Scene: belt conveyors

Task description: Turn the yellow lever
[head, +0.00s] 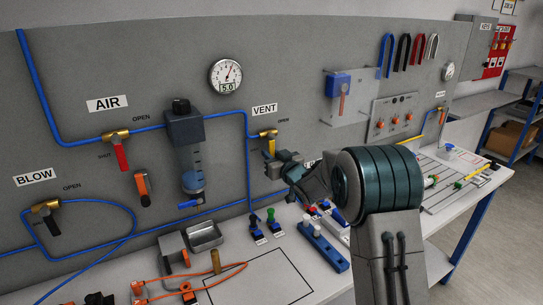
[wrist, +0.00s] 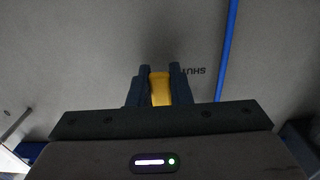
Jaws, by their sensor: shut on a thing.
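The yellow lever (head: 271,146) hangs down from the brass valve (head: 268,133) under the VENT sign (head: 264,110) on the grey panel. My gripper (head: 271,158) is at the lever's lower part, reaching in from the right. In the wrist view the yellow lever (wrist: 160,88) sits between the two dark fingers of my gripper (wrist: 160,75), which are shut on it. The word SHUT shows on the panel just right of the fingers. The lower end of the lever is hidden by my gripper in the head view.
A blue pipe (head: 248,165) runs down the panel left of the lever. A red lever (head: 121,156) hangs at the AIR valve, and a filter unit (head: 188,150) stands between. A gauge (head: 225,76) is above. The bench below holds a blue block (head: 322,246) and small parts.

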